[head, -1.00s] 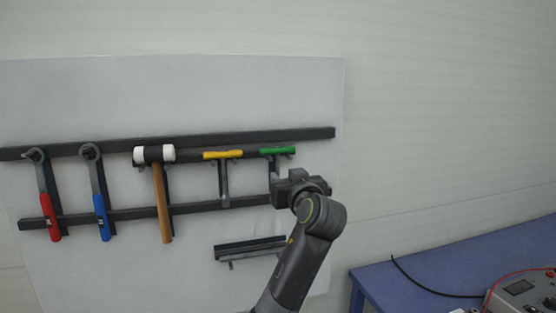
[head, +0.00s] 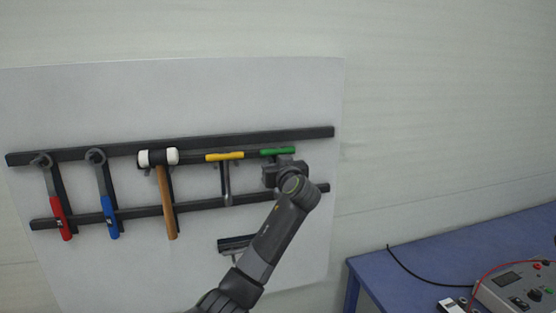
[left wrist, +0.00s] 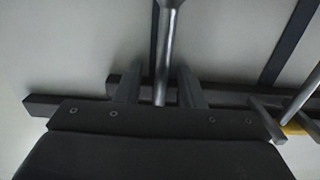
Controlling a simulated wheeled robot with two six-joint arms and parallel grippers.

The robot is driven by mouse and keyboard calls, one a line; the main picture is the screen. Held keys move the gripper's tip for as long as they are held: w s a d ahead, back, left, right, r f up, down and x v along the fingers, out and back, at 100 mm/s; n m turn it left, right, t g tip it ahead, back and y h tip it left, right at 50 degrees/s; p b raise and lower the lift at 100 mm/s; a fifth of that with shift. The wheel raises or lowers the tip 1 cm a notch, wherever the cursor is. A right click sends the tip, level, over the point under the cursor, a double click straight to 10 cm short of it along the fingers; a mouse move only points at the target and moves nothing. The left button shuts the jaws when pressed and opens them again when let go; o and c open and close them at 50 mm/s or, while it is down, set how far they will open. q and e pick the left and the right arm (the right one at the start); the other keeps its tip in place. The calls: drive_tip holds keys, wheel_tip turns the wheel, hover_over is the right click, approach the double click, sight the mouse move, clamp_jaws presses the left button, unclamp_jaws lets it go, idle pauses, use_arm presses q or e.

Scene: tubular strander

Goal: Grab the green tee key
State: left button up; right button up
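The green tee key hangs at the right end of the wall rack; its green handle (head: 278,151) shows in the head view, while its shaft is hidden by my left gripper (head: 280,172). In the left wrist view, the metal shaft (left wrist: 163,50) runs between the two fingers of my left gripper (left wrist: 162,88). The fingers stand apart on either side of the shaft, with small gaps seemingly visible. The green handle is hidden in that view. My right gripper is in neither view.
The yellow tee key (head: 224,156) hangs close by on the left; its handle edge shows in the wrist view (left wrist: 293,128). A mallet (head: 166,200), blue wrench (head: 110,215) and red wrench (head: 60,215) hang further left. A blue table (head: 400,285) stands at the lower right.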

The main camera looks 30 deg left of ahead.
use_arm(q)
drive_tip(key=shift+w+a, duration=0.1)
clamp_jaws()
idle(0.4)
